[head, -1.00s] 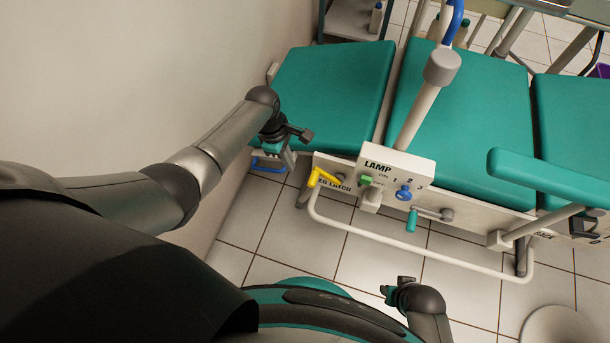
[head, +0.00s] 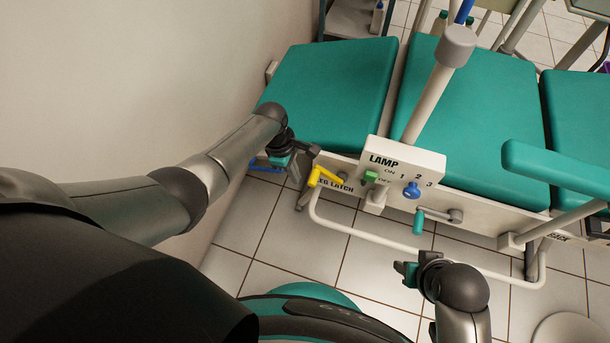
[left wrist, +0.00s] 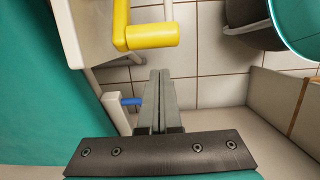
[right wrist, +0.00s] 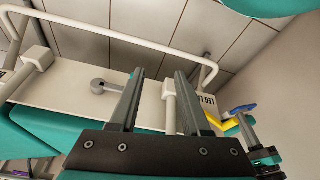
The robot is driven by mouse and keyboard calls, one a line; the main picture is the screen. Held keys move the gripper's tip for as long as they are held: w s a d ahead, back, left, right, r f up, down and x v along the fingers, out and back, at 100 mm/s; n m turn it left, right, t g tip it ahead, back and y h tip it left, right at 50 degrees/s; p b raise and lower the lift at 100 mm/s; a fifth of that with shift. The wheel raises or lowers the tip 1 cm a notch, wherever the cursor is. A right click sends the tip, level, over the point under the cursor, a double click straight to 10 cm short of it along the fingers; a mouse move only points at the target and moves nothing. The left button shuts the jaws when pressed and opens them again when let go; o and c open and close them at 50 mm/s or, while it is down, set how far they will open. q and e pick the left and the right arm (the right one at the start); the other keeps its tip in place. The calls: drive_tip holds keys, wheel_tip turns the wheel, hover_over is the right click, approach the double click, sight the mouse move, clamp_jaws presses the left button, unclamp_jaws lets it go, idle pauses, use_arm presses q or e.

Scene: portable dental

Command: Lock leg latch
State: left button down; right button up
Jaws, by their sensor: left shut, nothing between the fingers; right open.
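The yellow leg latch handle (head: 314,177) sits on the chair's side panel beside the "LEG LATCH" label (head: 336,188), which it partly covers. In the left wrist view the yellow handle (left wrist: 152,36) is beyond my fingertips, with a gap between. My left gripper (head: 313,150) is shut and empty, just above and behind the handle in the head view; its fingers (left wrist: 159,75) lie together. My right gripper (head: 405,272) is open and empty, low in front of the chair. The right wrist view shows the yellow handle (right wrist: 216,122) right of its fingers (right wrist: 159,74).
The white lamp box (head: 432,163) with a green switch (head: 371,176) and blue knob (head: 412,190) stands right of the latch. A teal crank (head: 419,222) and white tube rail (head: 385,247) are below. A wall (head: 130,80) is at left.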

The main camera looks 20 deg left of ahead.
sight(315, 177)
use_arm(q)
drive_tip(key=shift+s+d+r+b, duration=0.15)
drive_tip(key=shift+d+r, duration=0.3)
drive_tip(key=shift+d, duration=0.25)
drive_tip(key=shift+w+d+r+b, duration=0.15)
drive_tip(key=shift+d+r, duration=0.25)
drive_tip(key=shift+d, duration=0.25)
use_arm(e)
drive_tip(key=shift+w+r, duration=0.15)
drive_tip(key=shift+r, duration=0.85)
drive_tip(key=shift+r, duration=0.15)
